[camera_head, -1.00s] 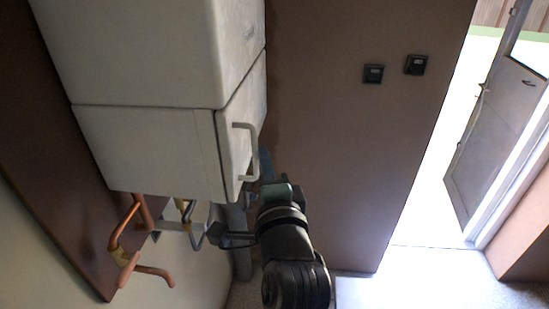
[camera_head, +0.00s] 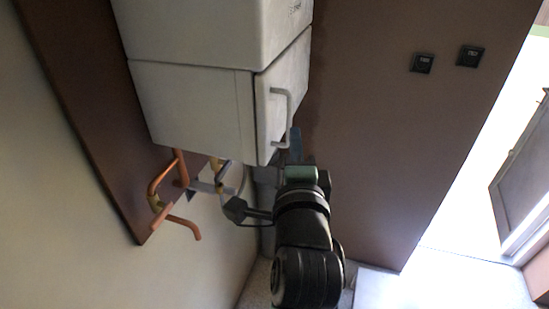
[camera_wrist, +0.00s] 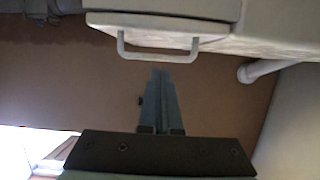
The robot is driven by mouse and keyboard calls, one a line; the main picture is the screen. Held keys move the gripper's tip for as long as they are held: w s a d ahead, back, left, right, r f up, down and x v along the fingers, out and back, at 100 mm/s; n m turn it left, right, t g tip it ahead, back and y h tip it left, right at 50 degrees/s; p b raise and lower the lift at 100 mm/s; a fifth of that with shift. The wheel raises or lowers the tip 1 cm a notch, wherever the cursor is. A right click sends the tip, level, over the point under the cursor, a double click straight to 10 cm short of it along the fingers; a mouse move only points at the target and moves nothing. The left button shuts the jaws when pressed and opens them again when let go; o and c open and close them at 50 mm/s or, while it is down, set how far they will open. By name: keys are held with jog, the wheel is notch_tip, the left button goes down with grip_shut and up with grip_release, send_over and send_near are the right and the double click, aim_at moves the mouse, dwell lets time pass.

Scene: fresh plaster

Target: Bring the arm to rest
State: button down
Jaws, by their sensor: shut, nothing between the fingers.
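My gripper (camera_wrist: 161,100) shows in the wrist view with its two blue-grey fingers together, shut and empty. In the head view my gripper (camera_head: 296,145) is at the end of my dark arm, close to the grey handle (camera_head: 285,118) of a white wall cabinet. In the wrist view the handle (camera_wrist: 158,56) lies just beyond the fingertips, with a small gap seen between them. The fingers are partly hidden by my wrist in the head view.
The white cabinet (camera_head: 195,105) hangs above copper pipes (camera_head: 160,190) and a grey pipe. Two dark switches (camera_head: 422,63) are on the brown wall. An open door (camera_head: 525,180) stands at the right, with bright clear floor before it.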

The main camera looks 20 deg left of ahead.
aim_at(264, 128)
jog(key=a, duration=0.1)
jog(key=s+a, duration=0.1)
jog(key=a, duration=0.1)
jog(key=a+f+b, duration=0.1)
jog(key=a, duration=0.1)
jog(key=shift+s, duration=0.4)
jog(key=shift+s+d+r, duration=0.1)
jog(key=shift+s+r, duration=0.1)
jog(key=shift+s, duration=0.1)
jog(key=s+d+r+n+t+h+b, duration=0.3)
jog(key=s+d+r+n+t+b, duration=0.2)
jog(key=r, duration=0.5)
jog(key=s+d+r+n+t+h+b, duration=0.3)
jog(key=s+d+r+n+t+b, duration=0.1)
jog(key=s+d+r+n, duration=0.3)
jog(key=d+r+n+t, duration=0.1)
jog(key=d+r+n, duration=0.1)
jog(key=d+r, duration=0.1)
jog(key=shift+d+r+b, duration=0.15)
jog(key=shift+d+b, duration=0.15)
jog(key=shift+b, duration=0.1)
jog(key=shift+s, duration=0.1)
